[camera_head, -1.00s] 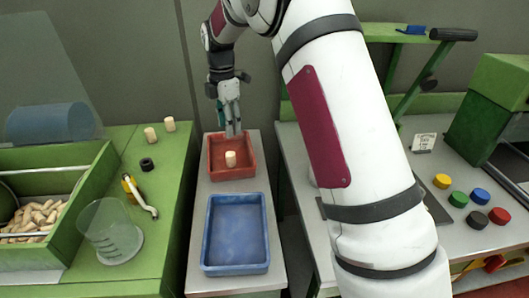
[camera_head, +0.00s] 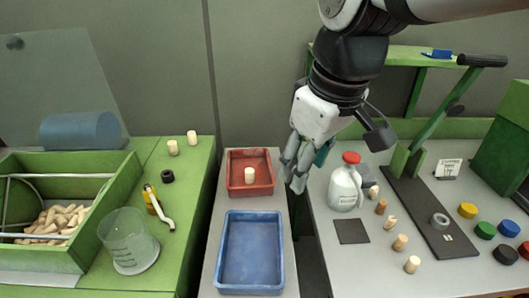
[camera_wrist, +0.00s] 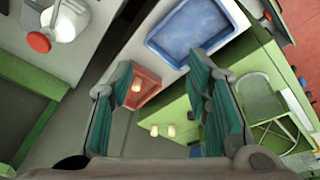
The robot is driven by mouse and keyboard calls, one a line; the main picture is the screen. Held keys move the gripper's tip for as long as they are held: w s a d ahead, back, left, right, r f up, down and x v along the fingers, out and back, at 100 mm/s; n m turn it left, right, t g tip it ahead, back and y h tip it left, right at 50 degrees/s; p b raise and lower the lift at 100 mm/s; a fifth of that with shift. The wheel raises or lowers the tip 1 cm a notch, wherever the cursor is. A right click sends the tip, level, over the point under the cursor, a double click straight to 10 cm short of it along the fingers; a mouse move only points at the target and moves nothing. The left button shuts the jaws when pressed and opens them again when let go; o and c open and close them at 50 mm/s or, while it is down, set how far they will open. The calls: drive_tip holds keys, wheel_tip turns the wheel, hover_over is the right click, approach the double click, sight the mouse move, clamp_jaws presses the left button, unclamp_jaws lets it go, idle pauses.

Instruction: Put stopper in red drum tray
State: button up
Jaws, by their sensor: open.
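The red tray (camera_head: 262,188) stands on a narrow grey stand, behind the blue tray. One pale cork stopper (camera_head: 250,175) stands in it, and it also shows in the wrist view (camera_wrist: 136,86). My gripper (camera_head: 293,180) is open and empty, to the right of the red tray and apart from it. More stoppers stand on the right bench, one of them near its front (camera_head: 412,264). Two pale stoppers (camera_head: 173,147) stand on the green bench at left.
The blue tray (camera_head: 222,262) is empty. A white bottle with a red cap (camera_head: 345,188) stands near my gripper. A lever press (camera_head: 425,165) and coloured caps are at right. A clear beaker (camera_head: 128,243) and a bin of corks (camera_head: 112,190) are at left.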

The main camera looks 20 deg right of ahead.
drive_tip(key=s+f+m+t, duration=0.1)
drive_tip(key=s+f+m, duration=0.2)
drive_tip(key=s, duration=0.5)
drive_tip(key=shift+s+f+m, duration=0.15)
drive_tip(key=shift+f+m, duration=0.1)
drive_tip(key=shift+m, duration=0.45)
